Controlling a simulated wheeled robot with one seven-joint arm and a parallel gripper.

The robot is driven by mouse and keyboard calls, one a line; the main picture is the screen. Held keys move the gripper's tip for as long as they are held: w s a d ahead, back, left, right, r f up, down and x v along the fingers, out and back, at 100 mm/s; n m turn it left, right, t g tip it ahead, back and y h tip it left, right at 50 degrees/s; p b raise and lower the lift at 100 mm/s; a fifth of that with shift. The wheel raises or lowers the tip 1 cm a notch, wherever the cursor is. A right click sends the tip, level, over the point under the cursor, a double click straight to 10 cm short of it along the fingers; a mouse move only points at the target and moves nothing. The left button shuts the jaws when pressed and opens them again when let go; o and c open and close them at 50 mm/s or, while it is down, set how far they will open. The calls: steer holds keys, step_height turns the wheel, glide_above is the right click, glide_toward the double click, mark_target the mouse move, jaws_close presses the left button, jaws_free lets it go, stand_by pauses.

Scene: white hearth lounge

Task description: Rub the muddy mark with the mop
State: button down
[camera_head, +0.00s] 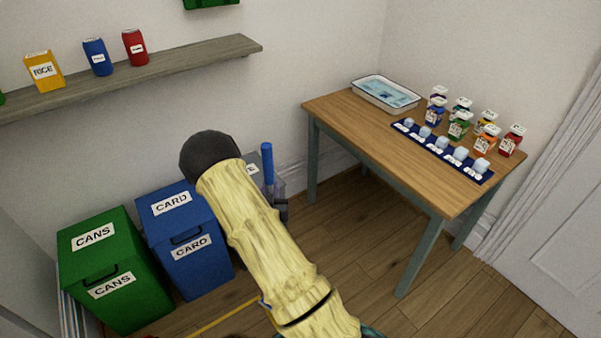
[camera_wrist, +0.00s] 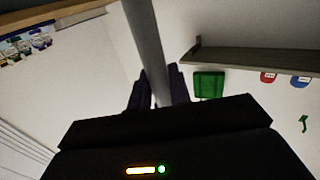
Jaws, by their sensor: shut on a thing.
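In the wrist view my gripper (camera_wrist: 158,85) is shut around a grey pole, which I take to be the handle of the mop (camera_wrist: 145,40). The pole runs from between the dark fingers to the top edge of that view. The mop's head is not visible. In the head view my pale yellow arm fills the middle and hides much of the floor behind it. A blue upright rod (camera_head: 267,163) shows just right of the arm; I cannot tell whether it is part of the mop. The muddy mark is not visible in either view.
A green CANS bin (camera_head: 125,285) and a blue CARD bin (camera_head: 205,265) stand at left. A wooden table (camera_head: 330,105) with a tray (camera_head: 368,95) and several jars stands at right. A wall shelf (camera_head: 190,62) is upper left. Floor (camera_head: 350,235) shows between arm and table.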

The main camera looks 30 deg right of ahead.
steer(key=s+a+f+n+t+y, duration=0.1)
steer(key=s+a+f+n+y, duration=0.1)
steer(key=a, duration=0.9)
steer(key=shift+n+t+y, duration=0.3)
steer(key=shift+y, duration=0.6)
steer(key=shift+f, duration=0.1)
